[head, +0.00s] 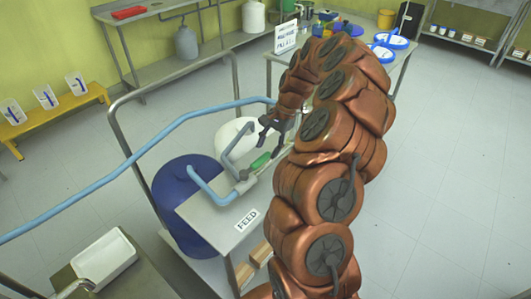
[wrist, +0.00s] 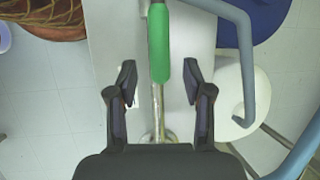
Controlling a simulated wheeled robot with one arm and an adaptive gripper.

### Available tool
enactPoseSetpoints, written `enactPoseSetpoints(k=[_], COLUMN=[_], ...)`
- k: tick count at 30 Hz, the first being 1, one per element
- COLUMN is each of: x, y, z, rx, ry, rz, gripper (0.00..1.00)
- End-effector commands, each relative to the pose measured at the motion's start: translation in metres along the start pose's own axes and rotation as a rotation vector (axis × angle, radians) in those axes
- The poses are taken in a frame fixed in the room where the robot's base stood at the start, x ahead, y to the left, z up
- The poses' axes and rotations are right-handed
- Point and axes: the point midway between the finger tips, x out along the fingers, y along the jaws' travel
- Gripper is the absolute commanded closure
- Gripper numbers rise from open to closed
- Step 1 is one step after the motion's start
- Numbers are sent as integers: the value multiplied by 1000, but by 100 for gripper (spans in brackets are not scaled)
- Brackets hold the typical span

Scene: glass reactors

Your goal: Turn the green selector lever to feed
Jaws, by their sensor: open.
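The selector lever has a green grip (head: 261,162) and sits over a small pale table (head: 206,214) with blue pipes. In the wrist view the green grip (wrist: 159,44) points up the picture, with a bare metal rod (wrist: 158,108) below it. My gripper (wrist: 159,76) is open, one finger on each side of the lever and apart from it. In the head view my gripper (head: 268,128) is close to the lever, partly hidden by my arm. A white sign reading FEED (head: 246,219) is on the table's near edge.
A blue drum (head: 178,190) and a white drum (head: 232,138) stand by the small table. A light blue pipe (head: 150,150) and a grey rail (head: 122,101) cross the left side. The floor on the right (head: 450,180) is clear.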

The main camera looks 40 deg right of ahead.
Motion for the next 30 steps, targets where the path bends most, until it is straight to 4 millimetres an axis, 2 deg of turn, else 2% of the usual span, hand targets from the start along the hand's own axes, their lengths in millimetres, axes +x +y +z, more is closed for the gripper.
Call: enactPoseSetpoints(k=[6, 16, 30], x=[27, 32, 32], y=[0, 0, 0], z=[2, 1, 1], rx=[-2, -2, -2], ry=[-3, -1, -1], rz=[1, 0, 0], gripper=[49, 49, 98])
